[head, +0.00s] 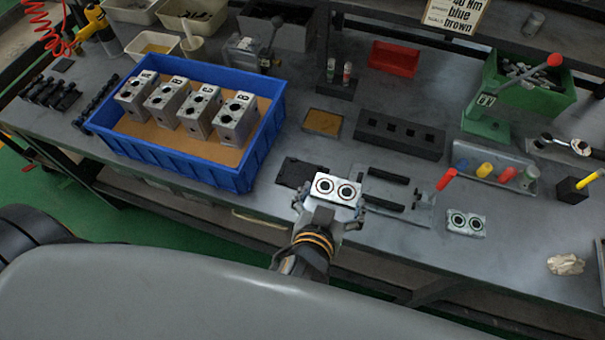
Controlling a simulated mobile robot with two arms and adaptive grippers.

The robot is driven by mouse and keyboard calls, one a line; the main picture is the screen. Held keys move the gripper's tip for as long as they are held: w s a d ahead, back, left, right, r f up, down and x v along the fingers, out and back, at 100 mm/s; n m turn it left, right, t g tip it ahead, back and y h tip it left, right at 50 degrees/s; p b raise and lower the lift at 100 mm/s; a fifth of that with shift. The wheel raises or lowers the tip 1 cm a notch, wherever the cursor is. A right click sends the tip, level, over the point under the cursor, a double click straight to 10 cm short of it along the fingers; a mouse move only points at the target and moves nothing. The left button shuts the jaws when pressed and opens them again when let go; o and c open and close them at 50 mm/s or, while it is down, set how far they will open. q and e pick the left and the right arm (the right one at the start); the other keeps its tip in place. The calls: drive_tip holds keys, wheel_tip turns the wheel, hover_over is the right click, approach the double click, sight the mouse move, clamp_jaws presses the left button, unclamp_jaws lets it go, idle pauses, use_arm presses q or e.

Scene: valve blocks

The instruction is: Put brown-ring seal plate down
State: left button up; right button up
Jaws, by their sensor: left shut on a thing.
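A pale seal plate (336,188) with two dark-centred rings is in my left gripper (330,206), near the bench's front edge. The rings look dark brown, but the picture is too small to be sure. The gripper's fingers are shut on the plate's sides, with the ringed face up. I cannot tell whether the plate touches anything below it. A second two-ring plate (466,221) lies flat on the bench to the right. My right gripper is not in view.
A blue crate (180,164) with several valve blocks stands left. A black pad (298,172) and a clamp fixture (397,193) with a red-handled lever are beside the held plate. A slotted black block (400,136) is behind. Bare bench lies around the second plate.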

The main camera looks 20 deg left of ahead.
use_arm(q)
drive_tip(key=shift+w+a+f, duration=0.15)
drive_tip(key=shift+a, duration=0.05)
drive_tip(key=w+a+f+p, duration=0.3)
drive_tip(key=w+a, duration=0.3)
hover_over(300, 184)
drive_tip(key=f, duration=0.5)
drive_tip(key=shift+s+d+f, duration=0.2)
drive_tip(key=shift+s+f, duration=0.05)
drive_tip(key=shift+f, duration=0.05)
drive_tip(key=shift+w+a+f, duration=0.3)
drive_tip(key=shift+f, duration=0.25)
wheel_tip(300, 184, down, 3)
drive_tip(key=shift+p, duration=0.4)
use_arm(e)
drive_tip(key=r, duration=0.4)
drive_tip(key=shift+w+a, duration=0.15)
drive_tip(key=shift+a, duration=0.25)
